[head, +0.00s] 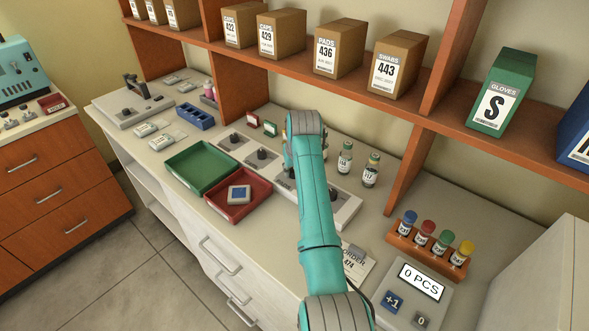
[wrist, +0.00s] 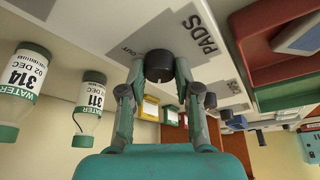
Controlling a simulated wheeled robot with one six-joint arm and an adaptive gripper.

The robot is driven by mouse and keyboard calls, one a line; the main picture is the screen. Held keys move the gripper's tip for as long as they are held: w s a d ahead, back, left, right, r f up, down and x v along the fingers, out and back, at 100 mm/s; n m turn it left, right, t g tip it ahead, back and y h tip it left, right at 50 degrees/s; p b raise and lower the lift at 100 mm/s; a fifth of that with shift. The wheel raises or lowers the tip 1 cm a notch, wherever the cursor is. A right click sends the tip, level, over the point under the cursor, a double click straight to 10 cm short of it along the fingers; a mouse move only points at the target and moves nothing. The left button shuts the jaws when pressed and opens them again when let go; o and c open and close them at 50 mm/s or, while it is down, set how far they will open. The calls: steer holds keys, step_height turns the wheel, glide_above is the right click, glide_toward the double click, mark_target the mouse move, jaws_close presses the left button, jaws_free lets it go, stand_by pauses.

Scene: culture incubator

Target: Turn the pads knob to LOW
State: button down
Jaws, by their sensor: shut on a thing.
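The pads knob (wrist: 159,66) is a round black knob on a pale panel (wrist: 110,15), beside the large printed word PADS. A small OUT label is printed on one side of it; a small label on the other side is too blurred to read. My gripper (wrist: 160,73) has a finger on each side of the knob and is shut on it. I cannot tell which mark the knob points to.
Other black knobs (head: 262,155) stand on panels to the left. A green tray (head: 203,166) and a red tray (head: 238,197) with a blue-and-white packet lie in front. Two water bottles (wrist: 90,105) stand close beside my gripper. A vial rack (head: 426,250) is at the right.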

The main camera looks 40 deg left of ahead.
steer(key=m+t+h, duration=0.1)
steer(key=m, duration=0.3)
steer(key=shift+s+a, duration=0.1)
steer(key=shift+a, duration=0.05)
steer(key=shift+m+t+h, duration=0.4)
steer(key=shift+m+h, duration=0.6)
steer(key=shift+m, duration=1.5)
steer(key=c, duration=0.8)
jaws_free()
steer(key=shift+c, duration=0.2)
steer(key=shift+r, duration=0.1)
steer(key=v, duration=1.1)
steer(key=shift+r, duration=0.4)
